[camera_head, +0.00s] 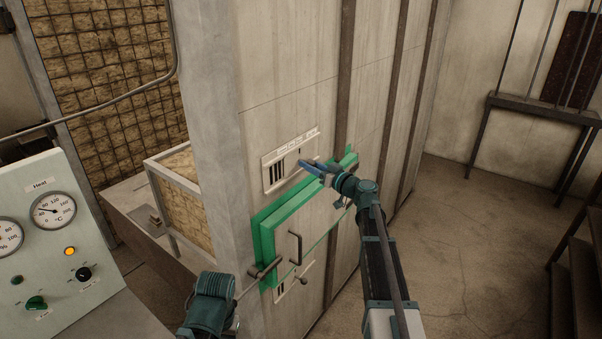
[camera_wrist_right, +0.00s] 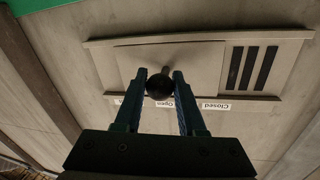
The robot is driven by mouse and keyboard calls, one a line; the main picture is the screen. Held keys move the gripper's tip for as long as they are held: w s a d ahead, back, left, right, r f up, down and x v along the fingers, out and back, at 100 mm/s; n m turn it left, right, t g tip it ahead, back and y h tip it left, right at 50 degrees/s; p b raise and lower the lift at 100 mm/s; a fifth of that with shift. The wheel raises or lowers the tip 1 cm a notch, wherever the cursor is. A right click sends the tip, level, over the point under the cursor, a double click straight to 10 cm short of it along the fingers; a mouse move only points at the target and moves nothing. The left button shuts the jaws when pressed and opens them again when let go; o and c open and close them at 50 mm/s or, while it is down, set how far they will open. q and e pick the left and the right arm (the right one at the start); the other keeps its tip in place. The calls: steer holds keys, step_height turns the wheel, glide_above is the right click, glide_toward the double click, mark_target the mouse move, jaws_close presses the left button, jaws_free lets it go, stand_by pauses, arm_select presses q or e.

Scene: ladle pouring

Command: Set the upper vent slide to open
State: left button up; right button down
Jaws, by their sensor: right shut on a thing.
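The upper vent (camera_head: 276,176) is a pale framed plate with dark slots on the wall above the green-edged door. In the right wrist view, the slide plate (camera_wrist_right: 130,60) leaves several dark slots (camera_wrist_right: 250,68) uncovered on the right. My right gripper (camera_head: 312,168) is at the vent's right part. Its blue fingers (camera_wrist_right: 160,100) are shut on the slide's round black knob (camera_wrist_right: 160,86). A "Closed" label (camera_wrist_right: 216,106) and an "Open" label (camera_wrist_right: 185,103) appear upside down there. Another label is mostly hidden by a finger. Part of my left arm shows low in the head view; its fingers do not.
The green-edged door (camera_head: 264,237) with a dark handle (camera_head: 296,248) is just below the vent. A control panel (camera_head: 48,240) with gauges stands at left. A crate (camera_head: 188,205) is behind the wall corner. Floor (camera_head: 460,230) at right is clear.

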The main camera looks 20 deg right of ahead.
steer(key=shift+w+d, duration=0.5)
steer(key=shift+d, duration=0.1)
steer(key=shift+s+a+r, duration=0.1)
steer(key=c, duration=0.5)
jaws_free()
steer(key=shift+s, duration=0.1)
